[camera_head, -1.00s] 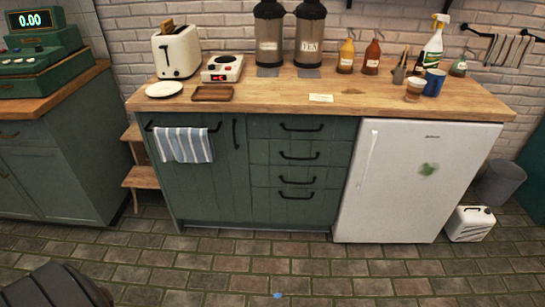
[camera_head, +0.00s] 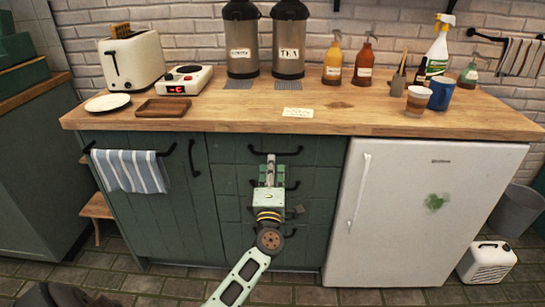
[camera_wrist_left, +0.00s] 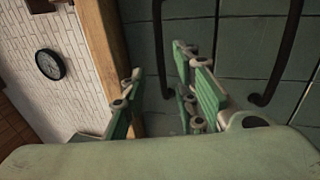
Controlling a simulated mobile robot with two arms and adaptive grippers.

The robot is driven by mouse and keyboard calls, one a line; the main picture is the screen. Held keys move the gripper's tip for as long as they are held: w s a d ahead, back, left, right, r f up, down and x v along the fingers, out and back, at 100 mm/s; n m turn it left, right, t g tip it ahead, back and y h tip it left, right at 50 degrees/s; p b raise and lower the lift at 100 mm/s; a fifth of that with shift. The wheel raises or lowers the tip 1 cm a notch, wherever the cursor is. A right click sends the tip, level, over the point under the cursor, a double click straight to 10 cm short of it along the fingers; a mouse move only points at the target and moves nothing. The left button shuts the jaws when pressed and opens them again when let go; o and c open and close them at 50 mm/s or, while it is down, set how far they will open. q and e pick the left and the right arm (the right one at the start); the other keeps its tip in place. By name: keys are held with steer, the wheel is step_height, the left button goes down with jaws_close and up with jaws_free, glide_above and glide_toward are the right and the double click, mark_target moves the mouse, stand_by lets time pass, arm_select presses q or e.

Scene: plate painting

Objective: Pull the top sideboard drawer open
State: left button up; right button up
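The top sideboard drawer (camera_head: 320,152) is the green front just under the wooden counter, and it looks shut, flush with the fronts below. Its dark bar handle (camera_head: 296,151) shows on either side of my left gripper (camera_head: 270,163), which is raised in front of it. In the left wrist view, the fingers of my left gripper (camera_wrist_left: 155,95) are spread apart, and a dark handle bar (camera_wrist_left: 158,45) lies between their lines, apparently not clamped. I cannot tell how deep the bar sits. A second handle (camera_wrist_left: 287,55) is to the right there. My right gripper is not in view.
The wooden counter (camera_head: 350,122) overhangs just above the drawer. More drawers with handles lie below, partly behind my left arm. A white fridge (camera_head: 415,215) stands right; a cabinet door with a striped towel (camera_head: 128,171) is left. The floor in front is clear.

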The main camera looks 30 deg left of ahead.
arm_select(q)
steer(key=shift+b+x, duration=0.3)
steer(key=shift+x, duration=2.45)
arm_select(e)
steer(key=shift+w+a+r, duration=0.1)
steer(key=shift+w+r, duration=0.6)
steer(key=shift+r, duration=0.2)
arm_select(q)
steer(key=shift+f, duration=0.1)
jaws_close()
